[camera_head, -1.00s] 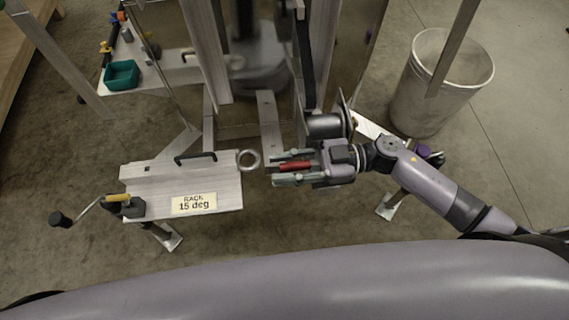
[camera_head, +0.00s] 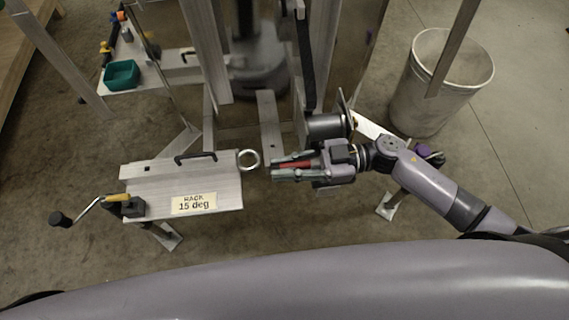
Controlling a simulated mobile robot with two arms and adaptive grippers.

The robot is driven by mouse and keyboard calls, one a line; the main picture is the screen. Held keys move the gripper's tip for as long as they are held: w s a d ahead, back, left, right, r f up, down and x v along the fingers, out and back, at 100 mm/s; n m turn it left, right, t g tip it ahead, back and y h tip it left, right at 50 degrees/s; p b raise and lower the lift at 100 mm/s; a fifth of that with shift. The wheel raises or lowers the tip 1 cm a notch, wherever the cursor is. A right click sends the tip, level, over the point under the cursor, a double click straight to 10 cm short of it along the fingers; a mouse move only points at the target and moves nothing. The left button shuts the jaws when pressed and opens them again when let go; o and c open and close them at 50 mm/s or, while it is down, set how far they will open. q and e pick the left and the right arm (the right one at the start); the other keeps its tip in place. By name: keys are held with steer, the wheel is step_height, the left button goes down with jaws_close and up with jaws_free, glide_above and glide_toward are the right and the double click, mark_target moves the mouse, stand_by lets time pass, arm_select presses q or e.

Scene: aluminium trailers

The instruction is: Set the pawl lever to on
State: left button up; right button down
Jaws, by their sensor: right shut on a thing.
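The pawl lever is a red lever (camera_head: 296,165) in front of the winch drum (camera_head: 326,125), in the middle of the head view. My right gripper (camera_head: 286,167) comes in from the right and is shut on the red lever, with a finger on each side of it. The lever points left, about level in the picture. Its pivot end is hidden by the gripper, and I see no on or off marking. My left gripper is not in view.
A metal panel (camera_head: 150,190) labelled "RACK 15 deg" stands at left, with a ring (camera_head: 249,160) by its right edge. A crank handle (camera_head: 75,212) sticks out left. A grey bin (camera_head: 412,100) is at right. Aluminium posts rise behind the winch.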

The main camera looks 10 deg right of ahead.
steer(key=shift+r, duration=0.1)
steer(key=shift+w+r+p, duration=0.15)
steer(key=shift+p, duration=0.2)
steer(key=shift+w+r+m+p, duration=0.4)
steer(key=shift+w+m+p, duration=0.5)
steer(key=shift+m+p, duration=0.35)
steer(key=shift+w+r+m+p, duration=0.35)
steer(key=shift+w+m+p, duration=0.55)
steer(key=shift+m+p, duration=0.35)
steer(key=shift+w+r+m+p, duration=0.4)
steer(key=shift+w+m+p, duration=0.5)
steer(key=shift+m+p, duration=0.3)
